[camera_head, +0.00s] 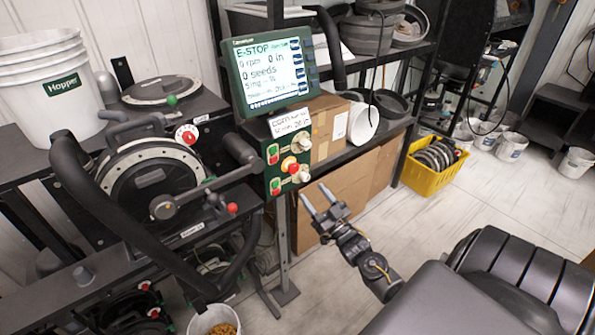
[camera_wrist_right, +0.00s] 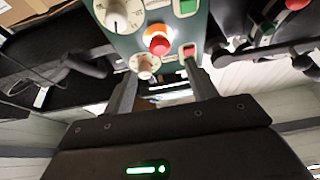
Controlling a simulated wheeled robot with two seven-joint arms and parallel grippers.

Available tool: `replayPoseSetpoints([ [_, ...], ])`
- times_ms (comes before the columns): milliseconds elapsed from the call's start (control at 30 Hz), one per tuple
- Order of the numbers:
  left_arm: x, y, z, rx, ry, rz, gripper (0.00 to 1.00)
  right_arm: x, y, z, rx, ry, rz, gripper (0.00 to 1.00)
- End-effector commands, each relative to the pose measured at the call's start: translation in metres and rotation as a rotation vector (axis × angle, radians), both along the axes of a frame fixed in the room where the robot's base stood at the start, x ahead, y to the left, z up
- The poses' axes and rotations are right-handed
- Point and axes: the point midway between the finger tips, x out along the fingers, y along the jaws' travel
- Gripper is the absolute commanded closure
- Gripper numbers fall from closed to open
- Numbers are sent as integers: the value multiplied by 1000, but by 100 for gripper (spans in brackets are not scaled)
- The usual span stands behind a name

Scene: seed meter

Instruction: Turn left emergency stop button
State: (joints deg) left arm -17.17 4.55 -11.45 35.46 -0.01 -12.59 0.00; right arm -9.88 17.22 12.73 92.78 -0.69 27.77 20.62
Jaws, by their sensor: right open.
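A green control panel (camera_head: 285,162) hangs on a post below the monitor. It carries a red emergency stop button (camera_head: 290,165) with an orange-yellow collar, among pale knobs and red-green rocker switches. In the right wrist view the red emergency stop button (camera_wrist_right: 159,45) shows just beyond the fingertips, between them in the picture. My right gripper (camera_head: 316,196) is open and empty, in front of and below the panel, apart from it in the head view. Its two fingers (camera_wrist_right: 160,70) are spread in the wrist view. My left gripper is out of view.
The monitor (camera_head: 272,72) above reads E-STOP and 0 seeds. A seed meter machine (camera_head: 150,180) with a black lever stands left of the panel. Cardboard boxes (camera_head: 345,195) sit behind the gripper. A yellow crate (camera_head: 428,180) stands right; the floor before it is free.

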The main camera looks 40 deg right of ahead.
Motion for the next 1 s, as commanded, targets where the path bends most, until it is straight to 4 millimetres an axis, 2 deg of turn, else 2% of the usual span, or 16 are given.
replayPoseSetpoints([
  [300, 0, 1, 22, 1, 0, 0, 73, 55, -2, 26, -1, 1, -1, 43],
  [500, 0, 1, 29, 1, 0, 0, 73, 80, -2, 35, 0, 2, 0, 43],
  [700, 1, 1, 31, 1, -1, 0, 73, 89, -2, 37, 0, 3, 0, 43],
  [933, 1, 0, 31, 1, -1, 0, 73, 89, -2, 36, 0, 3, 0, 43],
  [1000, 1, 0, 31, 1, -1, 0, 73, 89, -2, 36, 0, 3, 0, 51],
])
